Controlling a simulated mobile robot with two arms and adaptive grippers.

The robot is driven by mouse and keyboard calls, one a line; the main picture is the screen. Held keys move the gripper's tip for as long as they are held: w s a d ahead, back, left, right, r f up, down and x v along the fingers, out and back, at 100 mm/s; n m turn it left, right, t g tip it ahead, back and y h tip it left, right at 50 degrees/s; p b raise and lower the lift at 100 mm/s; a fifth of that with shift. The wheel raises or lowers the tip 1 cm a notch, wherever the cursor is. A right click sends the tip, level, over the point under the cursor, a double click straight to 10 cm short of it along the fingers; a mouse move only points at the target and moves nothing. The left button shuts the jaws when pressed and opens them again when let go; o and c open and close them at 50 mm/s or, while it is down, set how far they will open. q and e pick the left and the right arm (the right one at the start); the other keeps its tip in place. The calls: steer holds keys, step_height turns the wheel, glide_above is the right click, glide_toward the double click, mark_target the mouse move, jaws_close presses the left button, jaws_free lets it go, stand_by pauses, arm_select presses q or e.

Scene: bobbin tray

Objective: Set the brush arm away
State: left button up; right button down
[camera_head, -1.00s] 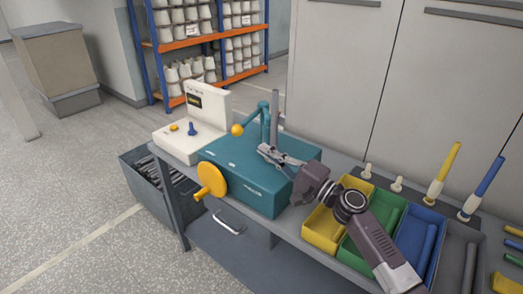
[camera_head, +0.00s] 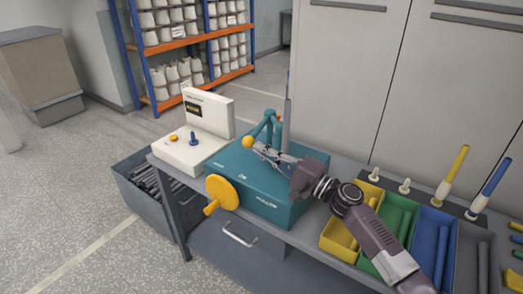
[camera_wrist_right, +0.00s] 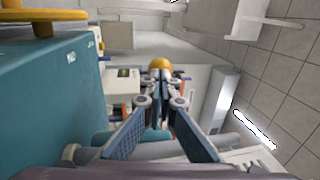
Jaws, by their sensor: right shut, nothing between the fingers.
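The brush arm (camera_head: 268,122) is a teal bent arm with a yellow ball knob (camera_head: 247,142), standing on top of the teal machine (camera_head: 262,205). My right gripper (camera_head: 257,149) is over the machine top, coming from the right, its tips right beside the knob. It is shut and empty. In the right wrist view the knob (camera_wrist_right: 160,63) shows just beyond the closed fingertips (camera_wrist_right: 158,92); I cannot tell whether they touch it. The gripper hides the lower part of the brush arm. My left gripper is not in view.
A grey upright rod (camera_head: 287,110) stands behind the brush arm. A yellow handwheel (camera_head: 222,192) is on the machine's front and a white control box (camera_head: 190,155) is at its left. Yellow, green and blue bins (camera_head: 433,240) and upright spindles stand at the right.

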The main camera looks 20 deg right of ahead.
steer(key=w+a+m+t+h+p, duration=0.2)
steer(key=w+a+m+t+h, duration=0.2)
steer(key=w+a+m+h, duration=0.3)
steer(key=a+h, duration=0.1)
steer(key=h, duration=0.3)
steer(key=shift+w+a+p, duration=0.3)
steer(key=shift+w+p, duration=0.1)
steer(key=shift+r+h, duration=0.35)
steer(key=shift+h, duration=0.05)
